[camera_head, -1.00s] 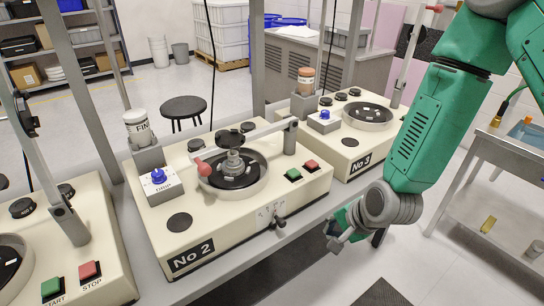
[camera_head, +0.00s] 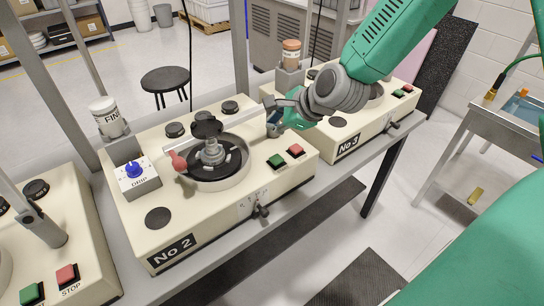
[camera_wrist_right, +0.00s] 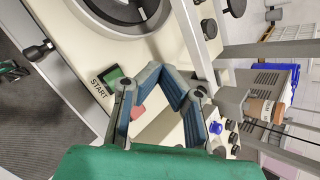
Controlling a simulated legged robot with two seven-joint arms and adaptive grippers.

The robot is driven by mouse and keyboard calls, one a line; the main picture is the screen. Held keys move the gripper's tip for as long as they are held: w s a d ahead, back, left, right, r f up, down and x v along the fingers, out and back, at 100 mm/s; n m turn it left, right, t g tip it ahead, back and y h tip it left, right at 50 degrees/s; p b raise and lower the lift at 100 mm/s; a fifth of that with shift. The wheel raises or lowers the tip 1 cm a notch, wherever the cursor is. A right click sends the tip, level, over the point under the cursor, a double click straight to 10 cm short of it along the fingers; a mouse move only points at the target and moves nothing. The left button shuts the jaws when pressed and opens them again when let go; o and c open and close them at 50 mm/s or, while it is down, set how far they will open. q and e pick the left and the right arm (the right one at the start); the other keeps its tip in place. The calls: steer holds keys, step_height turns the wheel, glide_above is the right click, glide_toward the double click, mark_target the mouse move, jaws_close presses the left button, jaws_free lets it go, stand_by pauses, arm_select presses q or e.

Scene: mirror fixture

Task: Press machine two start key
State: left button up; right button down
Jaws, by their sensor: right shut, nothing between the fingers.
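Machine No 2 (camera_head: 200,235) is a cream box on a grey bench. Its green start key (camera_head: 277,161) sits at the front right of its top, beside the red stop key (camera_head: 295,150). My right gripper (camera_head: 274,126) is shut and empty, above the machine's right rear part, behind the two keys and apart from them. In the right wrist view the green key (camera_wrist_right: 113,78), marked START, lies left of the gripper (camera_wrist_right: 166,88). The red key (camera_wrist_right: 138,111) is partly hidden by a finger there. My left gripper is not in view.
A round dish (camera_head: 218,182) with a red-knobbed lever stands left of the keys. A blue-knobbed box (camera_head: 138,178) is at the machine's left. Machine No 3 (camera_head: 365,138) is at the right, partly behind my right arm. Another machine (camera_head: 85,250) is at the left.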

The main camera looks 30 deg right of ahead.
steer(key=b, duration=0.4)
glide_above(277, 159)
steer(key=d, duration=0.1)
step_height(277, 159, down, 4)
steer(key=shift+w+f, duration=0.1)
steer(key=f+b, duration=0.1)
steer(key=a+f+b, duration=0.1)
steer(key=f+b, duration=0.1)
steer(key=f, duration=0.1)
steer(key=shift+a, duration=0.25)
steer(key=shift+f+b, duration=0.4)
steer(key=shift+b, duration=0.05)
steer(key=shift+d+f, duration=0.15)
steer(key=shift+d, duration=0.5)
steer(key=shift+a, duration=0.6)
steer(key=shift+d, duration=0.5)
steer(key=shift+a+f, duration=0.2)
steer(key=shift+a, duration=0.45)
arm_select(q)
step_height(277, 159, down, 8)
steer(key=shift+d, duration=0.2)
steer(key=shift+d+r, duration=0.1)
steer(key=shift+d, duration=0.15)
arm_select(e)
steer(key=shift+d+f, duration=0.1)
steer(key=shift+d, duration=0.2)
